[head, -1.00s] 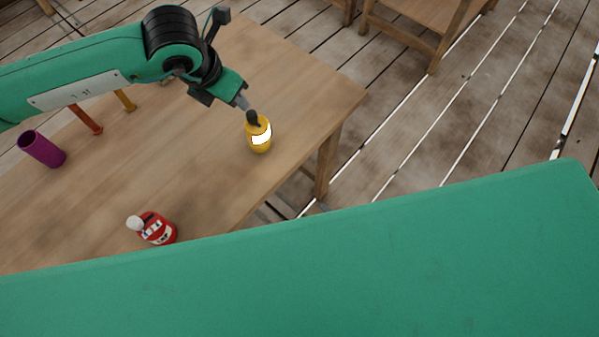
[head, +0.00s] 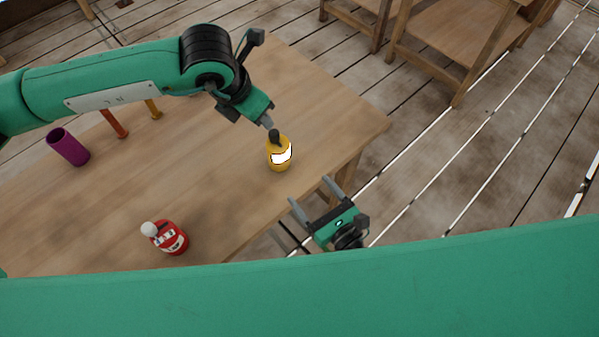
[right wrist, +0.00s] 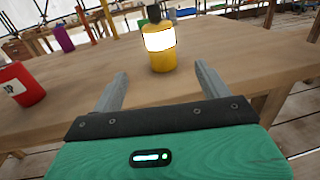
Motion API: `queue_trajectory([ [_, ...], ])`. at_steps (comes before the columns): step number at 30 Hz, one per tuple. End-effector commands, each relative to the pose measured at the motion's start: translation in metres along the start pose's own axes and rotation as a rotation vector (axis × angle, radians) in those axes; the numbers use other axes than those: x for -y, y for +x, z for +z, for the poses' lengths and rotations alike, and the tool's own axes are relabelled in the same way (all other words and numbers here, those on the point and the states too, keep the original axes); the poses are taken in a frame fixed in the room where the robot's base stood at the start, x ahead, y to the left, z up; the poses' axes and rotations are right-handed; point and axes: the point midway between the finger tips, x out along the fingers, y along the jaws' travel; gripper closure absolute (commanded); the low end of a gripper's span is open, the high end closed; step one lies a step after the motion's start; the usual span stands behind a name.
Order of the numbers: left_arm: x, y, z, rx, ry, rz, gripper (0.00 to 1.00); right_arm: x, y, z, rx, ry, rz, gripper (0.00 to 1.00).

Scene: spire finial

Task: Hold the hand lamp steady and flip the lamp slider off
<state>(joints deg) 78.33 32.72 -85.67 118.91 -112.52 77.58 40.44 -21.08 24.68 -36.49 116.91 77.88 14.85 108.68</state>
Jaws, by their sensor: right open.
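The hand lamp (head: 279,160) is a yellow cylinder with a bright white lit band and a dark knob on top. It stands upright near the table's right edge and also shows in the right wrist view (right wrist: 163,61). My left gripper (head: 269,122) is at the dark knob from above; its fingers are small there, and whether they are closed on it is unclear. My right gripper (head: 309,190) is open and empty, off the table's edge and pointing toward the lamp. In the right wrist view the lamp appears ahead, between its fingers (right wrist: 160,85). I cannot make out the slider.
A red container (head: 171,238) with a white knob stands near the table's front edge. A purple cup (head: 68,147), an orange stick (head: 114,123) and a yellow stick (head: 153,108) are on the left. The wooden table (head: 225,195) is clear around the lamp. Wooden furniture (head: 440,50) stands behind.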

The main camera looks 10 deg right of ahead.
Motion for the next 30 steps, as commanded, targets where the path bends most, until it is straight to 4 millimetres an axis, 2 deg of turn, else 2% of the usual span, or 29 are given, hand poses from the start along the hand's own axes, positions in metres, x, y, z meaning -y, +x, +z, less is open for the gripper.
queue_trajectory([
  [12,0.0,0.0,0.0,0.0,0.0,0.0,0.64,0.0,0.051,0.001,0.003,0.001,-0.002,0.23],
  [23,0.0,0.0,0.0,0.0,0.0,0.0,0.64,0.0,0.075,0.0,0.001,0.0,-0.003,0.23],
  [30,0.0,0.0,0.0,0.0,0.0,0.0,0.64,0.0,0.103,0.0,0.002,-0.002,-0.001,0.23],
])
